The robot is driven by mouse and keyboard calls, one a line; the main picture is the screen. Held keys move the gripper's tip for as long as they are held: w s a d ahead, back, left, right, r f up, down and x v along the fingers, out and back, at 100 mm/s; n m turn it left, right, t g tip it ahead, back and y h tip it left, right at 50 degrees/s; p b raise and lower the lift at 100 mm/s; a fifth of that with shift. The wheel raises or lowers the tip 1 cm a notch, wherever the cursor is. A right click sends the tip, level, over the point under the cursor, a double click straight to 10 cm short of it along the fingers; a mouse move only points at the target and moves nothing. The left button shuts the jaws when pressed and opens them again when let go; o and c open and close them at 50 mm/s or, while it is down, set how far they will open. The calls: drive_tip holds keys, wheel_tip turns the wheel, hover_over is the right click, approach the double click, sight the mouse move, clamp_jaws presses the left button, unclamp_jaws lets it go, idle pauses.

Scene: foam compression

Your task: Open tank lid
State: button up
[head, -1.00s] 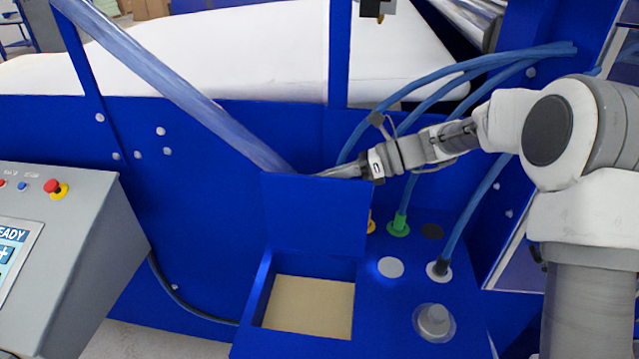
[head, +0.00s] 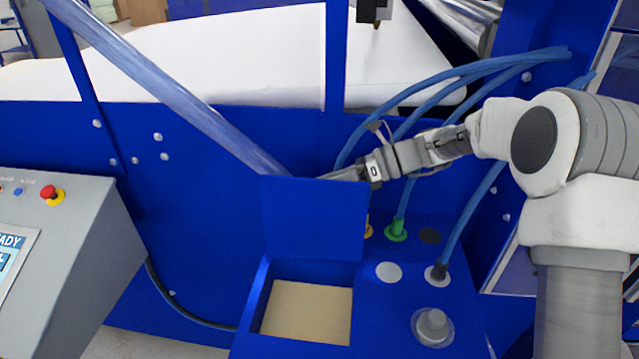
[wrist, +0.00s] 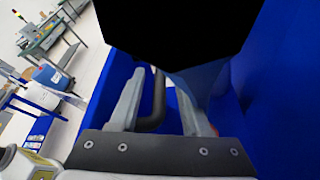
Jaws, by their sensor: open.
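The blue tank lid (head: 313,218) stands raised, close to upright, at the back of the tank opening in the head view. Below it the open tank (head: 257,300) shows a flat beige surface (head: 307,311) inside. My gripper (head: 346,176) is at the lid's top right edge, with its fingertips partly hidden by the lid. In the wrist view my gripper (wrist: 160,82) is open, with a dark bent handle (wrist: 158,100) between its two fingers. I cannot tell whether a finger touches the handle. A large black shape covers the top of that view.
Blue hoses (head: 410,180) run behind and below my arm to fittings right of the tank. A round white disc (head: 388,272) and a clear knob (head: 433,325) sit on the blue top. A grey control panel (head: 75,240) stands left. A slanted pipe (head: 180,100) comes down behind the lid.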

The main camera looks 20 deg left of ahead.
drive_tip(key=b+v, duration=0.2)
drive_tip(key=v, duration=1)
